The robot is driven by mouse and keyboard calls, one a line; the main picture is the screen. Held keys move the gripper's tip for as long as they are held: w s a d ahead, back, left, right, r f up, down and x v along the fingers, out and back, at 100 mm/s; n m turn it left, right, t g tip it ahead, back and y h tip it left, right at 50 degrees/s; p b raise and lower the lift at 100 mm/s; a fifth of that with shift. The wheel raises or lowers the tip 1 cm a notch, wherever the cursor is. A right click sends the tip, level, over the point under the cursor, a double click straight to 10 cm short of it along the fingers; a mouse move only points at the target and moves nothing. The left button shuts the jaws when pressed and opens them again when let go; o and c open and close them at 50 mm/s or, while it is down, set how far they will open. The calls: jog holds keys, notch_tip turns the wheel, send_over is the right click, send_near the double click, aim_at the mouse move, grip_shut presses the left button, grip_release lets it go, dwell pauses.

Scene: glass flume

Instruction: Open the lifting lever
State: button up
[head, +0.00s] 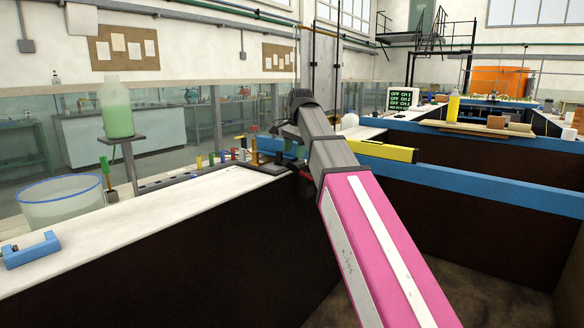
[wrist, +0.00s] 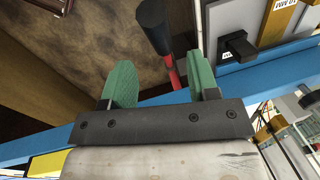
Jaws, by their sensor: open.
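A lever with a black cylindrical grip (wrist: 153,27) and a red shaft (wrist: 174,74) shows in the wrist view. It is the only lever-like part I can make out there. My gripper (wrist: 161,64) has its two green fingers apart and nothing held between them. The lever lies beyond the gap between the fingers, closer to the right finger; I see no contact. Its lower end is hidden by my gripper. In the head view my arm covers this area, and my fingers cannot be made out.
A blue rail (head: 470,188) runs along the flume, with a yellow bar (head: 385,151) near it. In the wrist view a black knob (wrist: 237,46) sits right of my fingers.

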aim_at(292, 167)
jog(key=f, duration=0.6)
jog(key=shift+w+a+f, duration=0.35)
jog(key=shift+w+f, duration=0.05)
jog(key=shift+s, duration=0.1)
grip_shut()
